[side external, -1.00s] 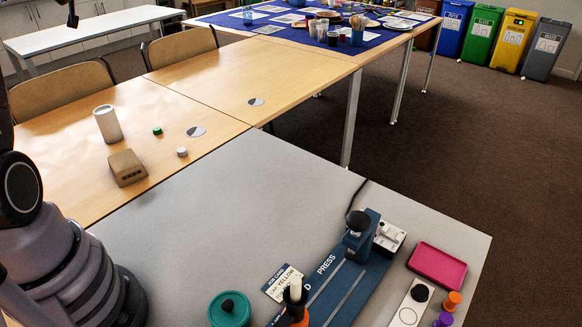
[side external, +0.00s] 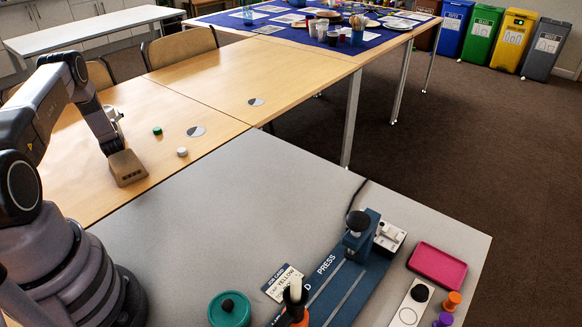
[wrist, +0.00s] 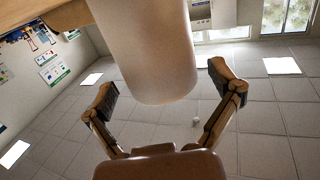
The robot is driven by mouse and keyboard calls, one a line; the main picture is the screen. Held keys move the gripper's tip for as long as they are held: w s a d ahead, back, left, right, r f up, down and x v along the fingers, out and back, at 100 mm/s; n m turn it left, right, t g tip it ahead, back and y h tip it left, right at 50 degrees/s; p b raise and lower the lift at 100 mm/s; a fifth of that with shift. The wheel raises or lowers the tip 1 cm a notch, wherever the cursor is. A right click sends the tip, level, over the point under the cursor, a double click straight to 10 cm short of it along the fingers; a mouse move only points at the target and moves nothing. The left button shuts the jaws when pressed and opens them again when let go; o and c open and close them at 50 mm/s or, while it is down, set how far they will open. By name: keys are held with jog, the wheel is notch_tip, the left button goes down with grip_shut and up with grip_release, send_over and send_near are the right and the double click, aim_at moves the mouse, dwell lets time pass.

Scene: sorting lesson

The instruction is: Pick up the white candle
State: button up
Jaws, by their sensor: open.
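The white candle is a thick, smooth, off-white cylinder (wrist: 150,50), large in the wrist view. It lies between the two fingers of my gripper (wrist: 163,78), which are spread apart with a gap on each side of it. In the side external view my gripper (side external: 115,114) is over the wooden table beside the chair, at the candle's place. There my arm hides most of the candle, and only a small pale part shows.
A green cap (side external: 157,131) and a small white cap (side external: 182,152) lie to the right, near a grey-and-white disc (side external: 196,131). The grey table (side external: 230,200) is clear in its middle.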

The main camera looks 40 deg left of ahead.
jog(key=shift+x, duration=2.15)
jog(key=shift+r, duration=0.1)
jog(key=c, duration=1.1)
